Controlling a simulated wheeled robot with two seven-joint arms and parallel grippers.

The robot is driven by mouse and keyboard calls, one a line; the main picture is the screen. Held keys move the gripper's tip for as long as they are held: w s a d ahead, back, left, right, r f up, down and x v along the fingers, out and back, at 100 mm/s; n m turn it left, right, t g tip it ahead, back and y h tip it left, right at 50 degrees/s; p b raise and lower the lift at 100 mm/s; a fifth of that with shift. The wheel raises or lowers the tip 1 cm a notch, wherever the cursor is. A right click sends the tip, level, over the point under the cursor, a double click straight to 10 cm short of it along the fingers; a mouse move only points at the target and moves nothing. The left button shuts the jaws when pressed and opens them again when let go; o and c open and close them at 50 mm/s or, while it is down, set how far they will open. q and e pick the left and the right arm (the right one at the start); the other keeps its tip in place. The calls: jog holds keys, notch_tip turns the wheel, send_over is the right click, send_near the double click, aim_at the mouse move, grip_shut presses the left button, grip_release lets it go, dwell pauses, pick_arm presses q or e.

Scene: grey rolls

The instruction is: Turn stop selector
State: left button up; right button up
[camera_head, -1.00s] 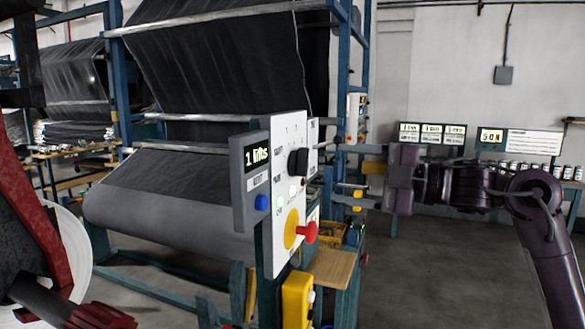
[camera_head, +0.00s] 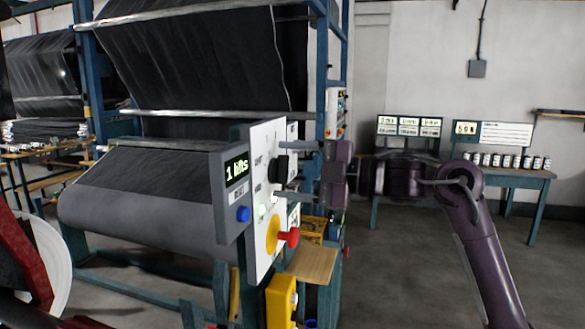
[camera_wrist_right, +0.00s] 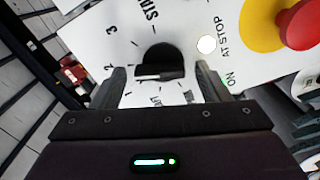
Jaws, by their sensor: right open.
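The stop selector is a black knob (camera_head: 279,168) on the white face of the control panel (camera_head: 262,205). In the right wrist view the knob (camera_wrist_right: 160,60) has a pale line on its bar and is ringed by printed marks, with 2, 3 and "STA..." readable. My right gripper (camera_head: 294,168) is at the panel's right side, in front of the knob. In the wrist view its two open fingers (camera_wrist_right: 160,70) stand either side of the knob, with gaps visible; contact is not seen. My left gripper is not in view.
A red button (camera_head: 291,238) on a yellow base sits below the knob. A grey display box (camera_head: 236,180) reading "1 lifts" with a blue button joins the panel's left. A grey roll (camera_head: 150,215) lies behind. Open floor lies right, before a table of small jars (camera_head: 505,161).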

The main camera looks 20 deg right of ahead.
jog(key=c, duration=1)
jog(key=shift+o, duration=0.2)
jog(key=m+p, duration=0.2)
jog(key=m, duration=0.2)
jog(key=shift+w+r, duration=0.1)
jog(key=shift+m+p, duration=0.85)
jog(key=shift+m, duration=0.95)
jog(key=o, duration=1)
jog(key=shift+c, duration=0.2)
